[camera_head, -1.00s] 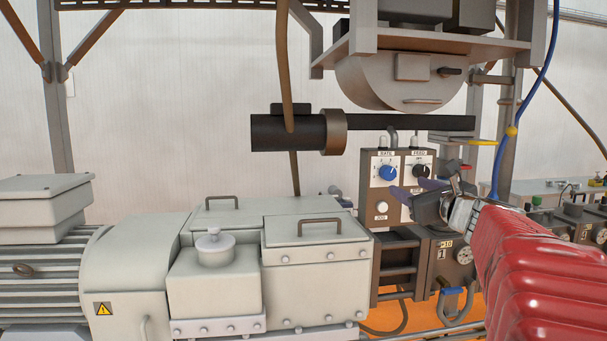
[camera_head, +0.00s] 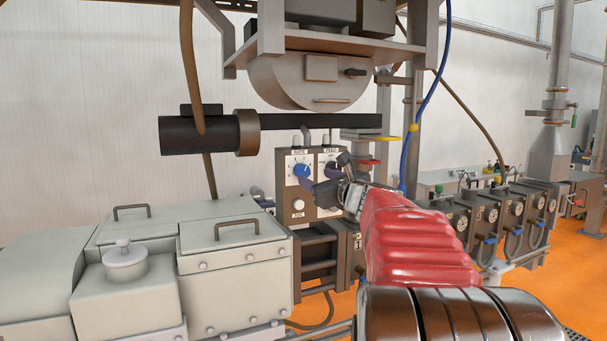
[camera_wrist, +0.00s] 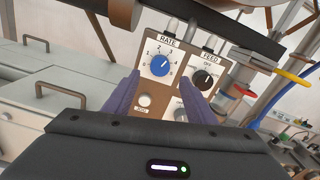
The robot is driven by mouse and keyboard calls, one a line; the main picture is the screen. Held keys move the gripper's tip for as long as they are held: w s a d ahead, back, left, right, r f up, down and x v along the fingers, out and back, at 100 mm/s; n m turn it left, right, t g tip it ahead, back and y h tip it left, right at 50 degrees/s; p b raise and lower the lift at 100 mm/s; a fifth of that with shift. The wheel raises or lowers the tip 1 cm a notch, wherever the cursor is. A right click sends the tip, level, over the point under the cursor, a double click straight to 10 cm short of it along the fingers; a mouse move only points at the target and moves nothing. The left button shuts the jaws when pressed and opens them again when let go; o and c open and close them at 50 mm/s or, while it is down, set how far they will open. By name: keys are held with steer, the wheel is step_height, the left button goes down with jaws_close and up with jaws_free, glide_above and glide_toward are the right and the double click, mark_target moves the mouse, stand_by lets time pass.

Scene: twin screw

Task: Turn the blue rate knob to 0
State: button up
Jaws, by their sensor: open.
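The blue rate knob (camera_head: 301,170) sits on a white dial plate at the upper left of the control panel (camera_head: 285,205). It also shows in the wrist view (camera_wrist: 160,66), with numerals around it; its exact setting is too small to read surely. My gripper (camera_head: 322,172) is open, its purple fingers just in front of the panel. In the wrist view, the gripper (camera_wrist: 160,76) has one fingertip on each side of the knob's lower part, apart from it. Whether the fingers reach the knob's depth I cannot tell.
A black feed knob (camera_wrist: 203,78) is right of the blue knob, near the right finger. A white jog button (camera_wrist: 144,100) is below. A black horizontal cylinder (camera_head: 200,135) hangs above and left. Grey machine housing (camera_head: 235,250) fills the lower left.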

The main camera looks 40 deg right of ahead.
mark_target(304, 172)
steer(key=shift+x, duration=4.25)
steer(key=c, duration=1)
